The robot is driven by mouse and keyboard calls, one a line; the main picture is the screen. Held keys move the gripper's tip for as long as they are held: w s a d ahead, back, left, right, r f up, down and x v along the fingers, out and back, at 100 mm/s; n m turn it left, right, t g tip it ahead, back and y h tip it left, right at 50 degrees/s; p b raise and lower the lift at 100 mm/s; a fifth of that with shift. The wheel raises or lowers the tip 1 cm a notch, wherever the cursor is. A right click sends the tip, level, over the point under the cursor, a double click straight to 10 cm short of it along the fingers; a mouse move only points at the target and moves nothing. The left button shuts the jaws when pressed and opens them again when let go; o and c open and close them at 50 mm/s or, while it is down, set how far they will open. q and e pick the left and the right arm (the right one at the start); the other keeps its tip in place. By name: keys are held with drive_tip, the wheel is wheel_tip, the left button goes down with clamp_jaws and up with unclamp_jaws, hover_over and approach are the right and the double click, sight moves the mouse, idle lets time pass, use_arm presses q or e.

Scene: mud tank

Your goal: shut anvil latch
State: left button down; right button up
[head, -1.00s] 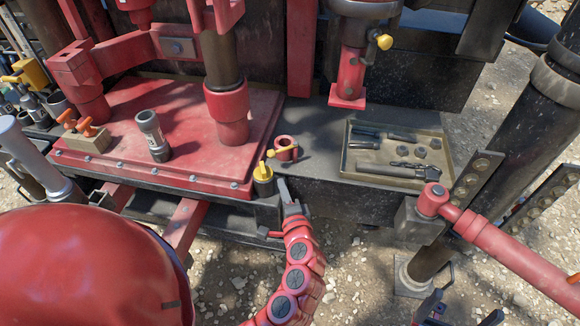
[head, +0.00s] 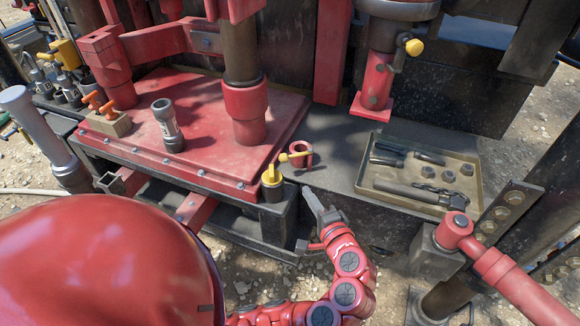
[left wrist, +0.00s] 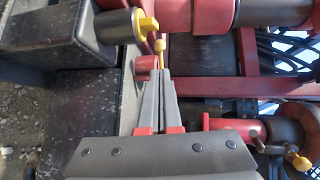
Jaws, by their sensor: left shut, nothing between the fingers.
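A small red ring-shaped fitting with a yellow lever (head: 298,155) stands on the dark deck beside the red plate; I take it to be the anvil latch, but cannot be sure. A black post with a yellow top (head: 272,177) stands just left of it. My left gripper (head: 311,194) is just in front of and below the red fitting, apart from it in the head view. In the left wrist view, the gripper's fingers (left wrist: 160,75) are together and empty, pointing at the yellow knob (left wrist: 159,46). Whether they touch it is unclear. My right gripper does not show.
A tray (head: 366,192) of tools lies right of the fitting. A red plate (head: 205,155) with a red column (head: 246,110) and a grey cylinder (head: 168,126) is to the left. A red arm-like bar (head: 500,270) crosses the lower right. Gravel lies below the deck.

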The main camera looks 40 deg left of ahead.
sight(286, 160)
use_arm(q)
drive_tip(key=p+x, duration=0.1)
drive_tip(key=x, duration=1.2)
drive_tip(key=shift+w+a, duration=0.1)
drive_tip(key=shift+a, duration=0.1)
